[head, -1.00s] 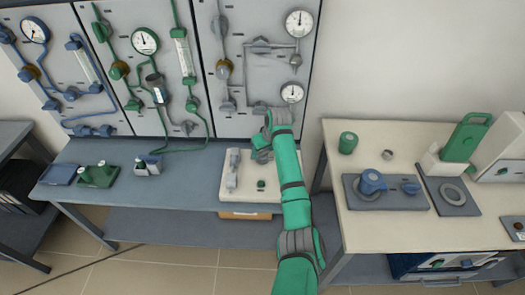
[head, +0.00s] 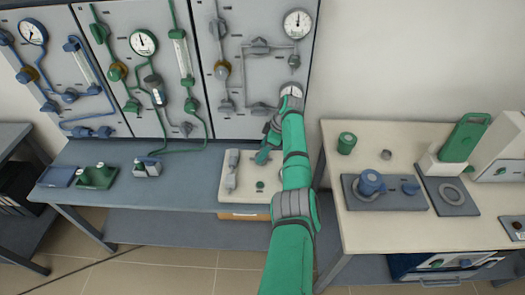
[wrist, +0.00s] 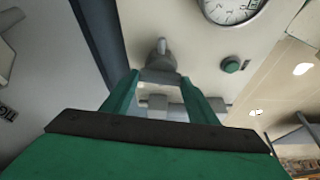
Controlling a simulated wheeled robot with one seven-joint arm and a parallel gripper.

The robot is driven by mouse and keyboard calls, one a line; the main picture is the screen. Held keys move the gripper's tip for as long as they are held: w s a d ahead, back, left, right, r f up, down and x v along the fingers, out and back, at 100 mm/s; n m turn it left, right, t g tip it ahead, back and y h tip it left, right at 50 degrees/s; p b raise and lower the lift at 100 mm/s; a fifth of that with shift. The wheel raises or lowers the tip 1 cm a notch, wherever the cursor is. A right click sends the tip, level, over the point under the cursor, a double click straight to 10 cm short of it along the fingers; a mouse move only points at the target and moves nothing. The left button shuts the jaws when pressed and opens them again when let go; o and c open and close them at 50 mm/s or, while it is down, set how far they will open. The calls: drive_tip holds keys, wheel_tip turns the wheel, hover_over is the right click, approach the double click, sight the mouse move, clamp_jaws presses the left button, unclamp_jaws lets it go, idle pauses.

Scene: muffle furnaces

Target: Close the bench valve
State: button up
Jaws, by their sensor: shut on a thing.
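The bench valve is a grey fitting on a pale board (head: 238,198) that lies on the blue-grey bench. In the wrist view its grey body and short stem (wrist: 161,62) stand between the fingertips. My gripper (head: 264,155) reaches down over the back of the board, and in the wrist view its green fingers (wrist: 158,92) are shut on the valve. The grip itself is partly hidden, and the handle's exact angle is hard to tell. A green button (wrist: 232,64) and a round gauge (wrist: 232,6) sit on the board beside the valve.
A long grey fitting (head: 232,172) stands on the board's left part. Behind is a panel with pipes and gauges (head: 298,23); my arm passes close to its lower gauge. A pale table (head: 375,225) stands right.

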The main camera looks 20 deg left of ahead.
drive_tip(key=shift+w+n, duration=0.15)
drive_tip(key=shift+n, duration=0.35)
drive_tip(key=shift+a+n, duration=0.2)
drive_tip(key=shift+n, duration=0.2)
drive_tip(key=shift+d+g, duration=0.2)
drive_tip(key=shift+g, duration=0.1)
drive_tip(key=o, duration=1)
drive_tip(key=shift+o, duration=0.2)
drive_tip(key=s+v, duration=0.1)
drive_tip(key=v, duration=0.9)
drive_tip(key=shift+w+r, duration=0.35)
drive_tip(key=shift+r, duration=0.1)
